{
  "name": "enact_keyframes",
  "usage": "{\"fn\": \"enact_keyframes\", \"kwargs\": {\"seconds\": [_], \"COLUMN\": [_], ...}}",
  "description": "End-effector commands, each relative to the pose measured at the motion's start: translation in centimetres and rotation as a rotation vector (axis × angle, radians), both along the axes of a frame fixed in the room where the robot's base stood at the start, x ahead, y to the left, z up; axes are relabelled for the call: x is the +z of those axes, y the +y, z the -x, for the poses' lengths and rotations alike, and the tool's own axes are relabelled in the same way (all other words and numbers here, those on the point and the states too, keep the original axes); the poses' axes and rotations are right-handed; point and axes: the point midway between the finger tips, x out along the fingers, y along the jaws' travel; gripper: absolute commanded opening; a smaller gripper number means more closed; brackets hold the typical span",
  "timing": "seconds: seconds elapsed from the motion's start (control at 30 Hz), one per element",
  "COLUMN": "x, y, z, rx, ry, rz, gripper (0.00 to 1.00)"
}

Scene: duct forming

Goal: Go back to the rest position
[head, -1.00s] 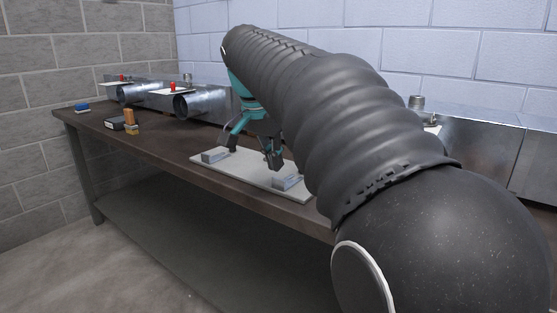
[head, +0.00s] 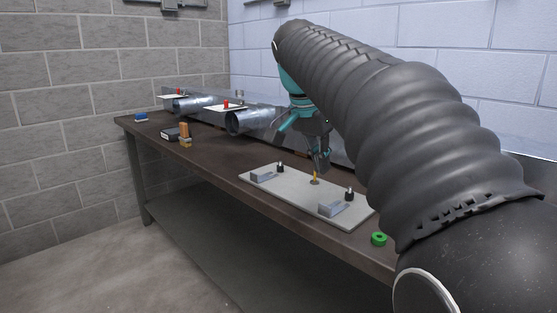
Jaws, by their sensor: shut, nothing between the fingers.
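My gripper (head: 320,165), with teal and dark links, hangs in the head view at the end of my black-sleeved arm. It is above the back edge of a light grey plate (head: 285,200) on the workbench. Its fingers look shut and hold nothing that I can see. The plate carries two grey metal blocks (head: 262,177), (head: 332,209), two black clamp-like pieces (head: 280,167), (head: 349,193) and a small yellow upright pin (head: 315,179) just below my fingertips. My arm hides part of the bench on the right.
The brown workbench (head: 215,170) runs along the wall. Metal ducts with round collars (head: 237,122) stand at its back. A green ring (head: 379,239) lies near the front edge.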

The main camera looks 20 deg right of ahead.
Motion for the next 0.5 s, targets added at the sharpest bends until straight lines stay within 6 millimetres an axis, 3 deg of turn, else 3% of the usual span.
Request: {"fn": "enact_keyframes", "kwargs": {"seconds": [0.17, 0.3, 0.5], "x": [0.0, -0.1, -4.4], "y": [0.0, 0.1, 1.1], "z": [-0.1, -1.3, -2.5], "rx": [0.039, 0.159, 0.404], "ry": [0.006, -0.009, 0.027], "rz": [0.007, 0.025, 0.031], "gripper": [0.00, 0.00, 0.00]}}
